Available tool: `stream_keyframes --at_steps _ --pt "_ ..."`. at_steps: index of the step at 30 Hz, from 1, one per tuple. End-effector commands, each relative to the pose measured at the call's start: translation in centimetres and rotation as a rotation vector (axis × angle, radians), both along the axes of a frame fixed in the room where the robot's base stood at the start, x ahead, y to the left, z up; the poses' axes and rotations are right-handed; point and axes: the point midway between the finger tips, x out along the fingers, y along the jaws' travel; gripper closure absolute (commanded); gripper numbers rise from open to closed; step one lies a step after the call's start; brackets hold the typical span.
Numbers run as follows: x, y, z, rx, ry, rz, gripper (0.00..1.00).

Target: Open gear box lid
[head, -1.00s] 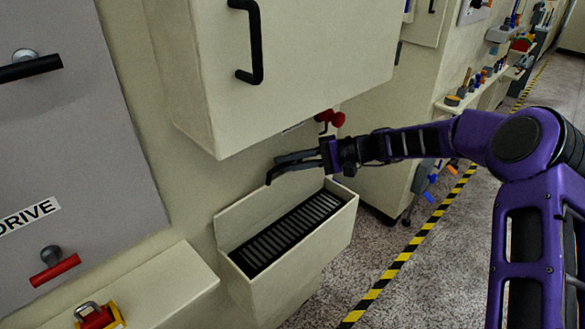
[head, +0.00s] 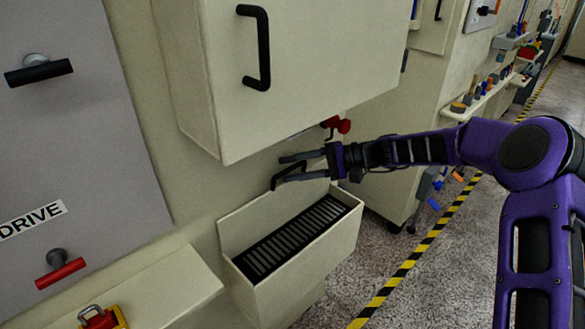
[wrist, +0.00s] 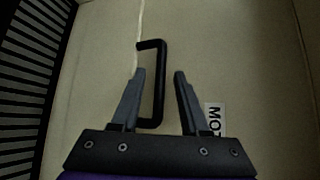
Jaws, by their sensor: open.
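No gear box label is readable, so I cannot tell which panel is the gear box lid. In the wrist view a black C-shaped handle (wrist: 158,85) stands on a cream panel (wrist: 240,50), beside a partly hidden label starting "MOT" (wrist: 215,118). My gripper (wrist: 165,75) is open; the handle shows between its fingers, nearest the left one, and contact cannot be told. In the head view my gripper (head: 291,167) is below a large cream cabinet (head: 330,70), with the black handle (head: 285,178) at its fingertips. The cabinet front has a larger black handle (head: 262,48).
An open cream bin with a dark slatted grille (head: 226,240) lies just below my gripper. A red knob (head: 338,125) is close above my wrist. A grey "DRIVE" panel (head: 90,130) with black and red handles stands left.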

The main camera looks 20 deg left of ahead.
Motion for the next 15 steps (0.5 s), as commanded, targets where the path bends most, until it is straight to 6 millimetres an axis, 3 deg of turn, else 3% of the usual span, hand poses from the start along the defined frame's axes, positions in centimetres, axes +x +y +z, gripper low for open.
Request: stream_keyframes --at_steps 5,15 --pt "1.2 -2.3 0.6 0.001 -0.002 -0.006 0.55" --pt "4.4 -9.7 2.4 0.001 -0.002 -0.006 0.55"
